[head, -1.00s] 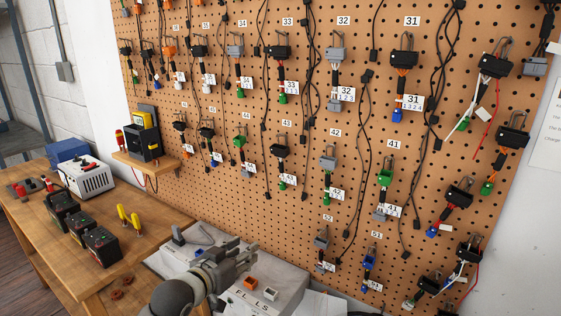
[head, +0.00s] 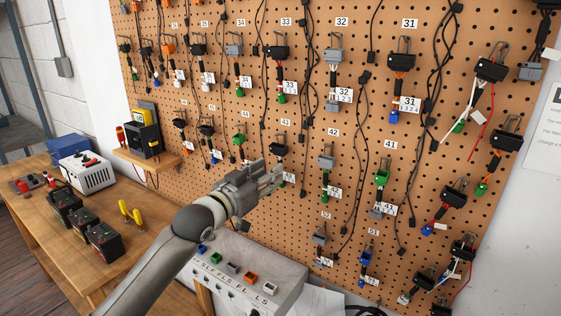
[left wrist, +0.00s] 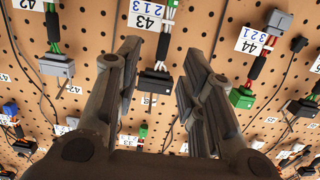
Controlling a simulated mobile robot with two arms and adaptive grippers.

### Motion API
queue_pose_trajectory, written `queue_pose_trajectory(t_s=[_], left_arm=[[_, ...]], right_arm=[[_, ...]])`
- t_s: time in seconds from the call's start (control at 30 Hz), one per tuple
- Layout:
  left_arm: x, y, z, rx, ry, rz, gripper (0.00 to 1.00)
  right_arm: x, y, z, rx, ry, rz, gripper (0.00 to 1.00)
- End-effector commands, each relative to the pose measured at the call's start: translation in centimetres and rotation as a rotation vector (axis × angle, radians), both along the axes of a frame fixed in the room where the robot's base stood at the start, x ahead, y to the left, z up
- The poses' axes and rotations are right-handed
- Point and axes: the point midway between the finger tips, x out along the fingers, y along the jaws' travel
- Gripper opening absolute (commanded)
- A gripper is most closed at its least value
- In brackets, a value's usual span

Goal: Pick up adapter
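Several adapters hang on hooks on the pegboard (head: 350,140), under number labels. The black adapter under label 43 (head: 279,150) is just above my left gripper (head: 276,177). In the left wrist view, this black adapter (left wrist: 154,84) shows between the two spread fingers of my left gripper (left wrist: 160,62), beyond them and untouched as far as I can tell. The gripper is open and empty. It hides the lower cable part of adapter 43 in the head view. The grey adapter 42 (head: 327,158) hangs to the right, and the green adapter 44 (head: 240,140) to the left. My right gripper is not in view.
A grey test box (head: 262,262) with coloured sockets stands below my left arm. The wooden bench (head: 140,266) at left holds batteries (head: 102,240) and a white charger (head: 83,172). Dangling black cables and neighbouring adapters crowd the board around the gripper.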

Motion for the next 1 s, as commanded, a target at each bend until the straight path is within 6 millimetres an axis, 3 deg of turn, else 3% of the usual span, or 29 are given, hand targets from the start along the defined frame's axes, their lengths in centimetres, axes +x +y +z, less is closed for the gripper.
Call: queue_pose_trajectory(t_s=[0.6, 1.0], left_arm=[[4.2, -2.6, -0.3, 0.001, 0.001, 0.0, 0.37], [4.6, -2.8, -0.4, 0.001, -0.001, 0.0, 0.34]], right_arm=[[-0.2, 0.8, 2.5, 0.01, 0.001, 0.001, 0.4], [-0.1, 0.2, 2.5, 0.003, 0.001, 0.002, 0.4]])
